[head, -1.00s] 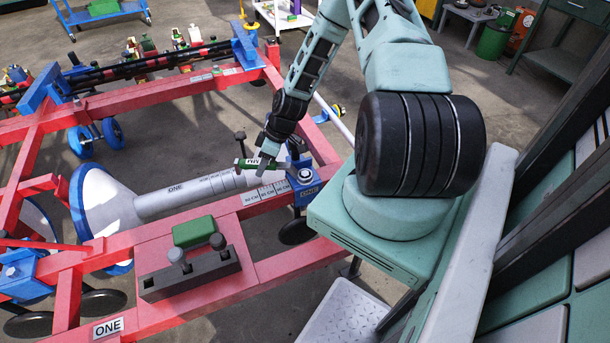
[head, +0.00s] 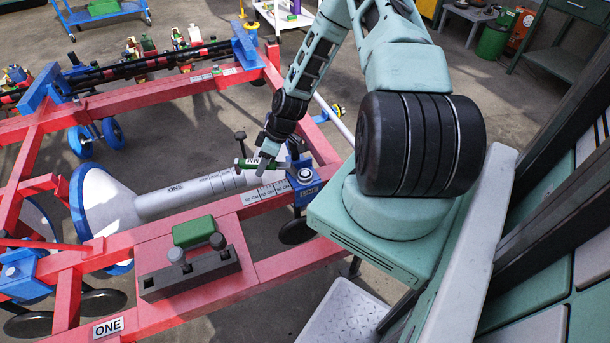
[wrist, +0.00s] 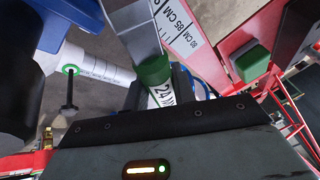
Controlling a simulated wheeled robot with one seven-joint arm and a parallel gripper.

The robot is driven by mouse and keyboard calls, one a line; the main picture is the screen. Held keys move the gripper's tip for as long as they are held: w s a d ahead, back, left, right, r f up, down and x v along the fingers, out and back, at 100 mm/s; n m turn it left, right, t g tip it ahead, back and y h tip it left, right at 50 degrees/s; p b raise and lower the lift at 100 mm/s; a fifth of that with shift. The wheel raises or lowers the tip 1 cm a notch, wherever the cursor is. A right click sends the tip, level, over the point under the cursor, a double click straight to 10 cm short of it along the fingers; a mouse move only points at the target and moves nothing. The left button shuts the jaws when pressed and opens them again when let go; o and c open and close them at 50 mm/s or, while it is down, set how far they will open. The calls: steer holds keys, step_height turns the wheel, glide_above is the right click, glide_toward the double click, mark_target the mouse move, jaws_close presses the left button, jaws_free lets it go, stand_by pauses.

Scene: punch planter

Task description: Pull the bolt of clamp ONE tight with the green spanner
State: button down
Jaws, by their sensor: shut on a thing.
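The green spanner (head: 247,163), with a white label on its handle, is held level above the red frame. My gripper (head: 264,160) is shut on its handle. Clamp ONE (head: 309,192) is the blue block at the frame's right corner. Its bolt (head: 305,174) stands on top, just right of the spanner's far end. I cannot tell whether the spanner's head is seated on the bolt.
A white tube marked ONE (head: 175,198) lies along the red frame (head: 160,245), left of my gripper. A centimetre scale (head: 268,194) runs beside clamp ONE. A dark bar with knobs (head: 190,272) and a green box (head: 194,231) sit on the frame nearer me.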

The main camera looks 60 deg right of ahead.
steer(key=shift+r, duration=0.1)
steer(key=shift+r+p, duration=1.25)
steer(key=shift+r, duration=0.35)
steer(key=shift+s+a, duration=0.1)
steer(key=shift+a, duration=0.2)
steer(key=s+a+n+g+p, duration=0.1)
steer(key=s+a+n+g, duration=0.4)
steer(key=s+n, duration=0.5)
steer(key=shift+a+n, duration=0.25)
steer(key=shift+n, duration=0.45)
steer(key=shift+s, duration=0.1)
